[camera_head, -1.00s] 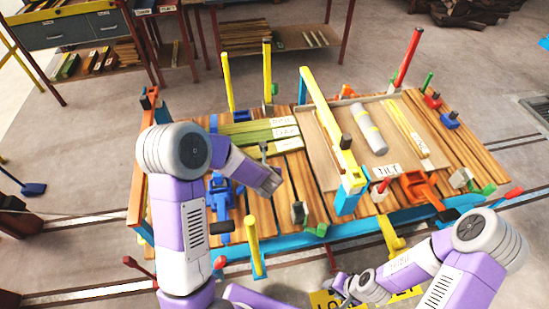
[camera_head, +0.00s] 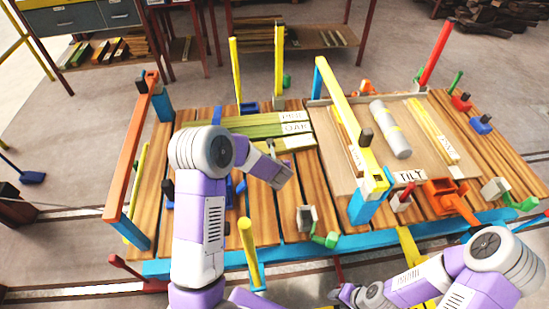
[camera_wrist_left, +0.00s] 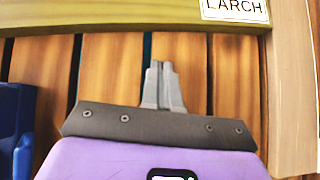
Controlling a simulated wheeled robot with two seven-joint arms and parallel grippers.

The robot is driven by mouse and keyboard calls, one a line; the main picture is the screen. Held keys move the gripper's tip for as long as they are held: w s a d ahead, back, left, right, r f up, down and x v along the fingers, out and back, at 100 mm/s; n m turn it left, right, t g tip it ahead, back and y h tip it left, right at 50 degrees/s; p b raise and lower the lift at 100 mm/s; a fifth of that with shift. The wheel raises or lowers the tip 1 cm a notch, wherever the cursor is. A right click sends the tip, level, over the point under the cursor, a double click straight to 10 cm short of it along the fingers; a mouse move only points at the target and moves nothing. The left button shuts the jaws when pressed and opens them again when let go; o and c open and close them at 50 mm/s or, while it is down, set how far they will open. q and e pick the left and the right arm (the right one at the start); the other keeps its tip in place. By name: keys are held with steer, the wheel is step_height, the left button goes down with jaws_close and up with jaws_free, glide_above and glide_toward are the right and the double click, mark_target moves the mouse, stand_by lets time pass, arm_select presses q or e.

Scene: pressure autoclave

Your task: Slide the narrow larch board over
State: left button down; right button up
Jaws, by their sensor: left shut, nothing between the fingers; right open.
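The larch board (camera_wrist_left: 120,14) is a pale yellow-green strip across the top of the left wrist view, with a LARCH label (camera_wrist_left: 235,9) near its right end. In the head view it appears to be the nearest of three stacked-up rows, below PINE (camera_head: 292,116) and OAK (camera_head: 296,128), partly hidden by my arm. My left gripper (camera_wrist_left: 163,66) is shut and empty, its tips just short of the board's near edge in the picture; contact is not visible. My right gripper (camera_head: 338,293) is open and empty, low at the table's front side.
A pale wooden strip (camera_wrist_left: 290,90) runs along the right in the wrist view. A yellow beam (camera_head: 347,110) on blue posts crosses the table. A TILT tray (camera_head: 423,153) holds a grey roll (camera_head: 391,130) and narrow boards. A blue clamp (camera_wrist_left: 15,125) stands left of my left gripper.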

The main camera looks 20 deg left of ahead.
arm_select(q)
steer(key=w, duration=0.1)
steer(key=w+a+f, duration=0.1)
steer(key=w+a, duration=0.1)
steer(key=shift+w+f, duration=0.35)
steer(key=shift+f, duration=0.05)
steer(key=shift+w+a, duration=0.3)
steer(key=shift+w, duration=0.5)
steer(key=shift+w+a, duration=0.4)
steer(key=shift+w, duration=0.35)
steer(key=shift+w+a+p, duration=0.15)
steer(key=shift+w+p, duration=0.15)
steer(key=shift+w, duration=0.05)
